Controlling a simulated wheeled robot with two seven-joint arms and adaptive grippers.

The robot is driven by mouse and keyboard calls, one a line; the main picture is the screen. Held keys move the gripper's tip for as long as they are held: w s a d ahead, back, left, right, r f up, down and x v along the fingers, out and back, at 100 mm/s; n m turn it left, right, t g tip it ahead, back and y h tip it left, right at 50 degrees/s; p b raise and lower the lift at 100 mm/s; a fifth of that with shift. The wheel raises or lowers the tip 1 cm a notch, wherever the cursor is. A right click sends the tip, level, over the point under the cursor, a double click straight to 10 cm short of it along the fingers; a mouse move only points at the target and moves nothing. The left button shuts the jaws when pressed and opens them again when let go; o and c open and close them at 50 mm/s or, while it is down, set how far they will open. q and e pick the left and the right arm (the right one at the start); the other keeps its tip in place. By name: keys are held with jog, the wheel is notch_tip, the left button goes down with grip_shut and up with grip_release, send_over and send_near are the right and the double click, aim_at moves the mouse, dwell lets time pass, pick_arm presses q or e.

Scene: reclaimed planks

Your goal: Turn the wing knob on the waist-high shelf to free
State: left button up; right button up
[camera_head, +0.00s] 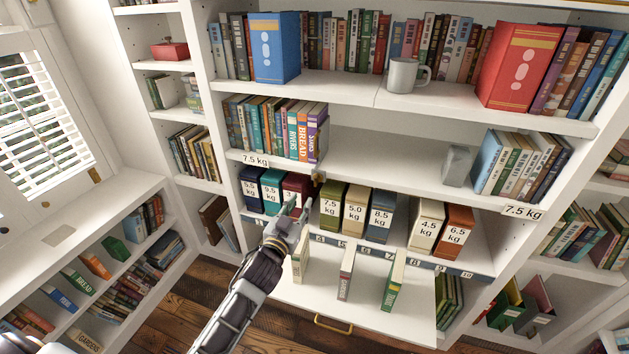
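A small brown wing knob (318,177) sits on the front edge of the waist-high shelf (390,175), just right of the 7.5 kg label. It is too small to read which way its wings point. My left gripper (299,204) is below and slightly left of the knob, apart from it, in front of the lower row of weight-marked boxes. Its two fingertips look parted, with nothing held between them. It partly covers the dark red box (296,186). My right gripper is not in view.
Marked boxes, such as the green 7.5 kg one (332,205), stand close behind and right of the gripper. Below, a pulled-out white surface (320,300) holds three thin upright books. A grey bookend (457,166) stands on the waist-high shelf, whose middle is clear.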

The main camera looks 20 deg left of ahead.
pick_arm(q)
jog(key=shift+a+f+n, duration=0.1)
jog(key=shift+n, duration=0.6)
jog(key=shift+w, duration=0.15)
send_near(315, 178)
jog(key=shift+w, duration=1.2)
jog(key=shift+w+p, duration=0.75)
jog(key=shift+w, duration=2.5)
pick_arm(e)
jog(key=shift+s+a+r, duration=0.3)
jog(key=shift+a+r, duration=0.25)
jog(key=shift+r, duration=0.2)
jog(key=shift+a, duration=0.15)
pick_arm(q)
jog(key=shift+c, duration=0.8)
grip_shut()
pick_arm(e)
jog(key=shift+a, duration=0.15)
